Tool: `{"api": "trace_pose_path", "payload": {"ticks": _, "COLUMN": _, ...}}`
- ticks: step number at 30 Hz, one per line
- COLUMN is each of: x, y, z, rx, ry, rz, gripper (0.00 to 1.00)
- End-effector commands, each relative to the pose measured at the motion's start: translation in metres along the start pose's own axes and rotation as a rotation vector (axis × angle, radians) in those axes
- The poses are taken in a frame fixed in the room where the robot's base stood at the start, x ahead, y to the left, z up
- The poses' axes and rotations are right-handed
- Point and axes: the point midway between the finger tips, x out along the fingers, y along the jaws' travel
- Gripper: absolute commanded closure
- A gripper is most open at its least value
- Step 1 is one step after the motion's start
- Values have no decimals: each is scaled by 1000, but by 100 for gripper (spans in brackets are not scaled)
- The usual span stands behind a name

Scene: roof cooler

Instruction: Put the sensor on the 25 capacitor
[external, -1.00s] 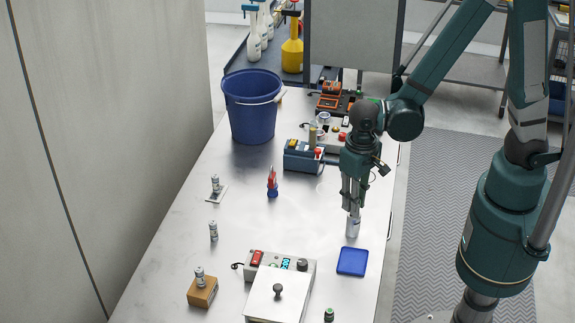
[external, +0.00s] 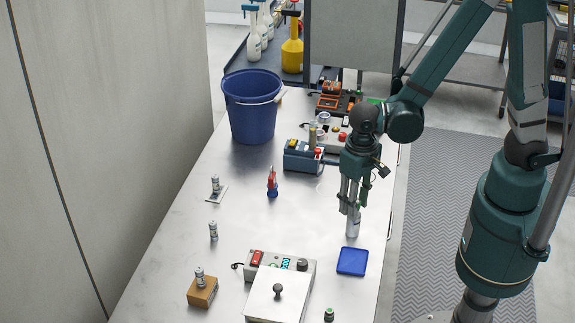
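A small silver-grey cylinder (external: 352,227) stands upright on the bench, just behind the blue tray. My gripper (external: 350,211) points down at its top, with its fingers spread; it looks open, with the fingers around or just above the top. Three similar small cylinders stand at the left: one (external: 215,184) on a thin pale plate, one (external: 213,231) on the bare bench, and one (external: 200,278) on a brown block. Their markings are too small to read, so I cannot tell which is the 25 capacitor or which thing is the sensor.
A blue tray (external: 352,261) lies empty in front of my gripper. A red-and-blue tool (external: 272,183), blue toolbox (external: 303,157) and blue bucket (external: 252,110) stand farther back. The bench middle is clear.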

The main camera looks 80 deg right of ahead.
Motion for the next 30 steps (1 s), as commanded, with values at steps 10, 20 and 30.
{"api": "trace_pose_path", "payload": {"ticks": 10, "x": -8, "y": 0, "z": 0, "rx": 0, "ry": 0, "rz": 0, "gripper": 67}}
{"api": "trace_pose_path", "payload": {"ticks": 20, "x": -35, "y": 0, "z": 0, "rx": 0, "ry": 0, "rz": 0, "gripper": 67}}
{"api": "trace_pose_path", "payload": {"ticks": 30, "x": -70, "y": 0, "z": 0, "rx": 0, "ry": 0, "rz": 0, "gripper": 67}}
